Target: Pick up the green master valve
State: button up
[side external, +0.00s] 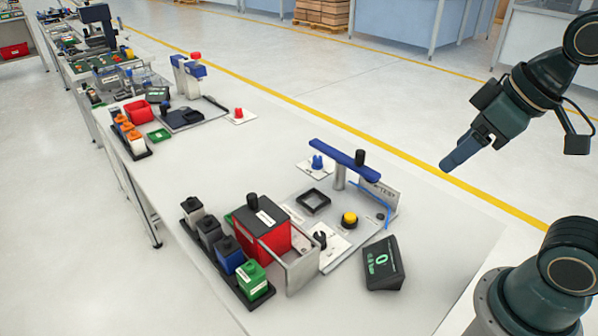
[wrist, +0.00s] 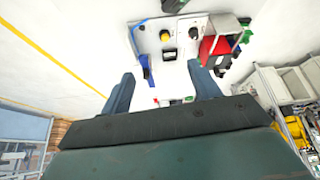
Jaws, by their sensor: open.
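The green master valve (side external: 252,281) is a green block with a dark knob and a white label. In the side external view it sits at the near end of a black rack (side external: 262,299) at the front edge of the table. My gripper (side external: 446,167) is at the upper right, high above and well apart from the valve. Its two blue-grey fingers show spread apart and empty in the wrist view (wrist: 165,90). A green shape shows at the top right of the wrist view, but I cannot tell for sure that it is the valve.
Blue (side external: 228,254), dark grey and light grey blocks share the rack. A red block (side external: 262,228) in a metal bracket stands right beside it. A test stand with a blue arm (side external: 345,153) and a black display (side external: 383,264) are further right.

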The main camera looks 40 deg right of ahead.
jog(key=w+a+n+g+y, duration=0.1)
jog(key=w+a+n, duration=0.3)
jog(key=w+a, duration=0.15)
jog(key=n+g+y, duration=0.3)
jog(key=n+g, duration=0.1)
jog(key=n, duration=0.9)
send_near(253, 263)
jog(key=shift+w+d+r, duration=0.2)
jog(key=shift+d+r, duration=0.15)
jog(key=shift+r, duration=0.4)
jog(key=shift+x, duration=4.3)
jog(key=shift+s, duration=0.15)
jog(key=shift+x, duration=2.55)
jog(key=shift+s, duration=0.15)
jog(key=shift+c, duration=0.4)
